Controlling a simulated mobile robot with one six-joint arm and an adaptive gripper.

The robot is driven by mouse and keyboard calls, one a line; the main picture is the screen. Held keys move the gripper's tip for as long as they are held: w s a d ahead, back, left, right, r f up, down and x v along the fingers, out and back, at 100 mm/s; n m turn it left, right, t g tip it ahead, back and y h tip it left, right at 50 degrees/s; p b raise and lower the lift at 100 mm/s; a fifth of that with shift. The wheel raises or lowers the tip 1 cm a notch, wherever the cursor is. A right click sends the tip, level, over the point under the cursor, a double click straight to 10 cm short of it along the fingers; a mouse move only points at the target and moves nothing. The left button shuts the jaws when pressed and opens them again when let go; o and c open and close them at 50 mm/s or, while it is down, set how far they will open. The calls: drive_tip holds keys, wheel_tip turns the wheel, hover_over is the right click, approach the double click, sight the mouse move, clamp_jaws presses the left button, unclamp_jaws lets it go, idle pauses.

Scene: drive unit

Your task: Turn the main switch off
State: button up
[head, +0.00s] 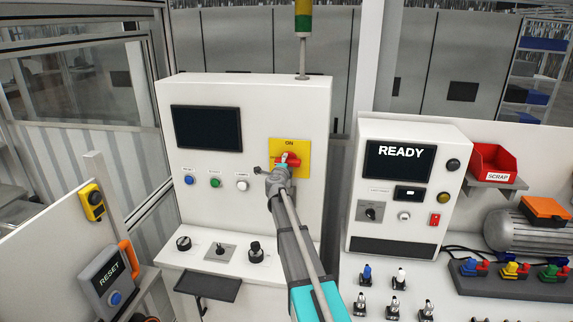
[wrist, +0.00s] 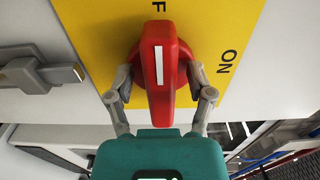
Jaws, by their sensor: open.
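The main switch is a red rotary handle (head: 292,159) on a yellow plate (head: 289,145) marked ON at its top, on the white cabinet. In the wrist view the handle (wrist: 160,75) has a white stripe pointing up toward a letter F at the plate's edge. The word ON lies to the right, across from the stripe's direction. My gripper (wrist: 162,90) is open with one finger on each side of the handle. I cannot tell whether the fingers touch it. In the head view my gripper (head: 281,172) partly covers the handle.
A dark screen (head: 207,128) and several buttons are left of the switch. Knobs stand on the ledge below. A READY panel (head: 400,190) is to the right. In the wrist view a grey metal fitting (wrist: 40,78) sticks out near the left finger.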

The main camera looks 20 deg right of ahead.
drive_tip(key=shift+s+a, duration=0.1)
drive_tip(key=shift+s, duration=0.05)
drive_tip(key=v, duration=1.1)
drive_tip(key=shift+s+a, duration=0.25)
idle(0.4)
